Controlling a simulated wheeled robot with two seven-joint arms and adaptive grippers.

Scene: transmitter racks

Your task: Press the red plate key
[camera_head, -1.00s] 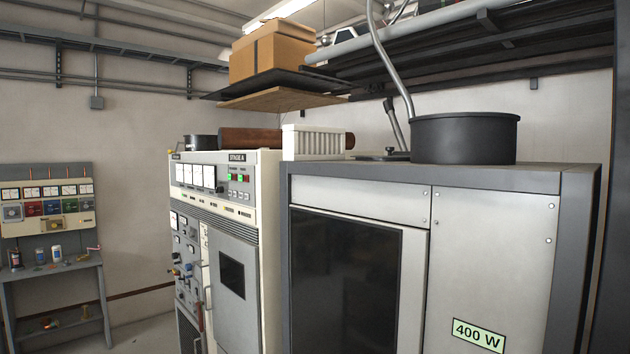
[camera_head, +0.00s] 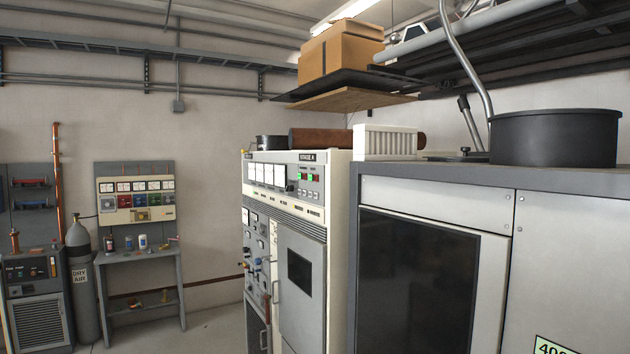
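No key can be read as the red plate key from here. The bench panel (camera_head: 137,214) on the left holds a row of white meters with small coloured squares below, one of them dark red (camera_head: 124,200). The cream rack marked STAGE A (camera_head: 307,158) in the middle has white meters (camera_head: 268,174) and small lit green buttons (camera_head: 314,177) on its upper front; small red marks sit near them. Their labels are too small to read. Neither of my grippers is in view.
A large grey cabinet (camera_head: 371,184) fills the right. A shelf (camera_head: 352,97) with a cardboard box (camera_head: 341,52) hangs above the racks. At left stand a bench (camera_head: 135,256), a gas cylinder (camera_head: 82,270) and a control cabinet (camera_head: 38,310). Open floor (camera_head: 215,330) lies between bench and rack.

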